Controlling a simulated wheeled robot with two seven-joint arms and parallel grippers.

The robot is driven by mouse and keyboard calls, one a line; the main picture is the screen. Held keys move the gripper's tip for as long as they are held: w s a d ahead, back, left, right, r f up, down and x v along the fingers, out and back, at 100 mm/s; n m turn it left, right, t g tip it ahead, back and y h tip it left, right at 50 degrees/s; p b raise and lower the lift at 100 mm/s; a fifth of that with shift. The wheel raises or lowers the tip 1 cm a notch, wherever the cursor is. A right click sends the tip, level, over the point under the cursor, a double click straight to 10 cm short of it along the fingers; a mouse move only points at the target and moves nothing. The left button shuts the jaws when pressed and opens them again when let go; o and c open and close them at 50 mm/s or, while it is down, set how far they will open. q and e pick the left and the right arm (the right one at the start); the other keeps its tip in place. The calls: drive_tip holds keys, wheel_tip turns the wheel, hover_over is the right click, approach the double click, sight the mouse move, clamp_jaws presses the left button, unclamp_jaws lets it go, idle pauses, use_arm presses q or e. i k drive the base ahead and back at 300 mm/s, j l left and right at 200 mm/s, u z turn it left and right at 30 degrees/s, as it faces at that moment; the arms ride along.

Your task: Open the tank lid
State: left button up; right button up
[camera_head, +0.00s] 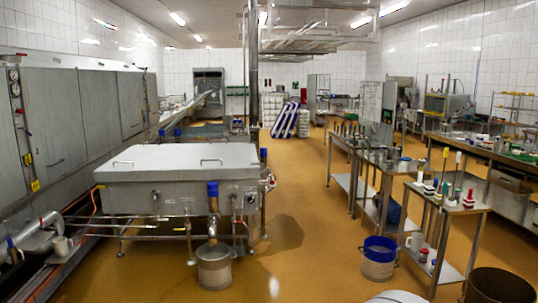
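The tank (150,198) is a long stainless steel box on legs, left of the middle of the head view. Its flat metal lid (170,158) lies down on top and looks shut. Two bar handles stand up from the lid, a left handle (123,163) and a right handle (211,161). Neither of my grippers shows in the view, and nothing touches the lid.
A steel bucket (214,270) stands under the tank's front outlet with the blue valve. Pipes run low at the left. A blue-rimmed bucket (378,262) and a small steel table (452,202) stand at the right. The ochre floor (300,235) between them is open.

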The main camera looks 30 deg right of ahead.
sight(210, 160)
drive_tip(key=z, duration=0.5)
drive_tip(key=i+l+z, duration=0.1)
drive_tip(key=i+z, duration=0.4)
drive_tip(key=i, duration=3.7)
